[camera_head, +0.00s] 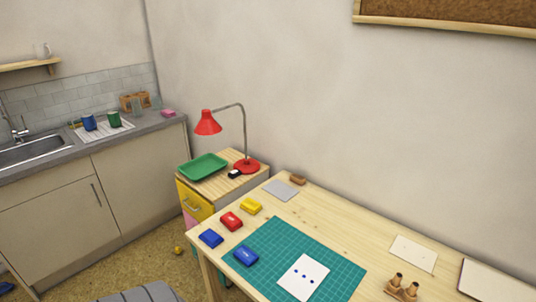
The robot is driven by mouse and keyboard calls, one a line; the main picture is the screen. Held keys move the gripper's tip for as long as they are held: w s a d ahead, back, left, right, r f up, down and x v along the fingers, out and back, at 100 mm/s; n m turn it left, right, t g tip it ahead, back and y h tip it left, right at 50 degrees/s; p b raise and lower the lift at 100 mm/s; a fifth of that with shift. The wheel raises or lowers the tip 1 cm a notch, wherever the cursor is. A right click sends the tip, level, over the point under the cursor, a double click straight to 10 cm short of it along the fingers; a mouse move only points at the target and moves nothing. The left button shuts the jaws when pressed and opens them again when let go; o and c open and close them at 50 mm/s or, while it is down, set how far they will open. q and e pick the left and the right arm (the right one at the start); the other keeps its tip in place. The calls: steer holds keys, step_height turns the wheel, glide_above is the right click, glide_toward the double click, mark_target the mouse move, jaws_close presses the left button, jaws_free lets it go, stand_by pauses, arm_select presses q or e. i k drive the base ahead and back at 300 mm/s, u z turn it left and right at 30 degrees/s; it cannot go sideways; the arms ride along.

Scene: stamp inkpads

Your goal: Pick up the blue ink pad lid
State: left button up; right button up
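Two blue ink pad pieces lie at the near left of the wooden table. One blue piece (211,238) is on bare wood near the left edge. The other blue piece (246,256) has a pale mark on top and lies at the left side of the green cutting mat (345,279). I cannot tell for certain which of them is the lid. They lie apart from each other. Neither of my grippers is in view.
A red ink pad (231,221) and a yellow ink pad (250,206) lie behind the blue pieces. A white card (303,277) with blue dots lies on the mat. Wooden stamps (403,287) stand at the right. A red lamp (208,122) stands on the cabinet.

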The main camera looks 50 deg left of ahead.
mark_target(246, 256)
steer(key=u, duration=2.2)
